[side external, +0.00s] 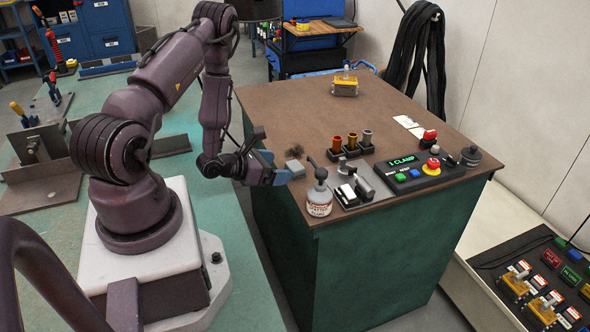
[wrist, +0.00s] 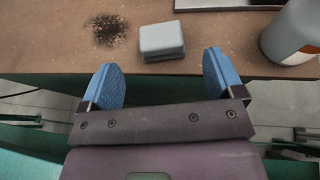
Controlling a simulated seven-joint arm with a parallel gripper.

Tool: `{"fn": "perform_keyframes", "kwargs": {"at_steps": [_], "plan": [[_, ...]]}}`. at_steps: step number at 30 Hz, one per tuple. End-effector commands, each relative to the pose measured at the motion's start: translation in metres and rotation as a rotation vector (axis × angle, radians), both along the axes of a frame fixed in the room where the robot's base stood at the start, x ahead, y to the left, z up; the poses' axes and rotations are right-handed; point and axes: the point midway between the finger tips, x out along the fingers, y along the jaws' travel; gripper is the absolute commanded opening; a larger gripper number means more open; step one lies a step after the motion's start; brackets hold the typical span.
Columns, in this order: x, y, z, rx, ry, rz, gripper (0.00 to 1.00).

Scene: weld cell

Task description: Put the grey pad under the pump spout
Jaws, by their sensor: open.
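The small grey pad (side external: 295,168) lies near the left edge of the brown bench top. In the wrist view the pad (wrist: 162,41) sits just beyond the fingertips, roughly centred between them. My gripper (side external: 277,175) is open and empty, at the bench edge beside the pad. Its two blue fingers (wrist: 163,80) are spread wide and apart from the pad.
A grey tray with fittings (side external: 362,185) stands right of the bottle, and a control box (side external: 420,172) beyond it. A rack of coloured cups (side external: 350,148) is behind. A dark speckled patch (wrist: 107,29) lies left of the pad.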

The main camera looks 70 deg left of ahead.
Motion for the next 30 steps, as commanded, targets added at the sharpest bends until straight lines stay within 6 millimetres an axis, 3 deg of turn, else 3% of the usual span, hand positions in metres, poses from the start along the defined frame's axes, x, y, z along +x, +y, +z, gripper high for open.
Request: {"fn": "perform_keyframes", "kwargs": {"at_steps": [7, 17, 24, 30], "plan": [[0.035, 0.004, -0.012, 0.001, -0.002, -0.004, 0.87], [0.041, 0.005, -0.014, 0.0, -0.001, -0.001, 0.87], [0.041, 0.005, -0.014, -0.001, -0.001, -0.002, 0.34], [0.041, 0.005, -0.014, 0.0, -0.002, -0.002, 0.3]]}}
